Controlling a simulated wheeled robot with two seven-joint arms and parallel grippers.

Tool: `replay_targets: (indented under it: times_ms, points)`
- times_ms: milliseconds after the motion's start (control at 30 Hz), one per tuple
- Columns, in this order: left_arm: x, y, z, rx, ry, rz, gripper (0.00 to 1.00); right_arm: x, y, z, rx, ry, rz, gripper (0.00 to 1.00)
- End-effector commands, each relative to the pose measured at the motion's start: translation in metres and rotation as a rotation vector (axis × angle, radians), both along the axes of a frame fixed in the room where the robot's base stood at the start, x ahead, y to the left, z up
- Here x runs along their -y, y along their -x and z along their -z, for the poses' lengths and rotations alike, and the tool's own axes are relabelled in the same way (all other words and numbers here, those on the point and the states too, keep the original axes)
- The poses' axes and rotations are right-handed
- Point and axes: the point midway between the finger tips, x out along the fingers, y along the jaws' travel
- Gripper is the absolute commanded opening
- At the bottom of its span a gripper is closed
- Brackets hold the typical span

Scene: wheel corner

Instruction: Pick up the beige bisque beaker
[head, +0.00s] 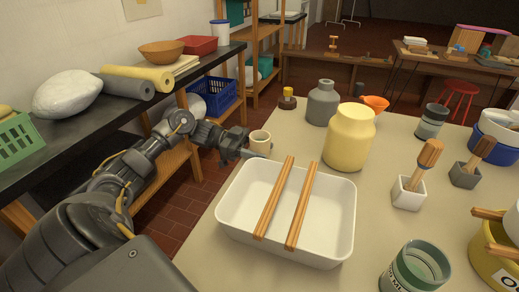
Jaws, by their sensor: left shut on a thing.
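The beige bisque beaker (260,140) is a small pale cup at the far left edge of the table, behind the white basin. My left gripper (254,153) reaches in from the left and is shut on the beaker. The fingers are small and partly hidden at the beaker's lower side. The beaker looks upright. I cannot tell whether its base touches the table. My right gripper is not in view.
A white basin (230,222) with two wooden sticks (273,200) across it stands just in front of the beaker. A grey bottle (322,104), a yellow jar (349,138) and a small brown-based pot (287,100) stand behind and right. A shelf (138,108) runs along the left.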

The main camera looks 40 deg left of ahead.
Motion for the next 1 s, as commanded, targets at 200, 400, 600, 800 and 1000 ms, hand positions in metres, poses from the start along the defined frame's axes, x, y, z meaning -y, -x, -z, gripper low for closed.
replay_targets:
  times_ms: [200, 400, 600, 800, 1000]
  points:
    - [0.000, 0.000, -0.010, 0.004, 0.000, -0.001, 0.15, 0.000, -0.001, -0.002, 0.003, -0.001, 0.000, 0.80]
    - [0.000, 0.000, -0.048, 0.007, -0.001, 0.000, 0.15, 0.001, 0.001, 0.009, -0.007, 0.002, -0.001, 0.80]
    - [0.000, 0.000, -0.083, 0.004, 0.000, 0.000, 0.15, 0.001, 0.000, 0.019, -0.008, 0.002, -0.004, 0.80]
    - [0.000, 0.000, -0.099, 0.002, 0.000, 0.000, 0.15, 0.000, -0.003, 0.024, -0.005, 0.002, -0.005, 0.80]
    - [0.000, 0.000, -0.101, 0.001, 0.000, 0.000, 0.15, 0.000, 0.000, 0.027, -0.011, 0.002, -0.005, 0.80]
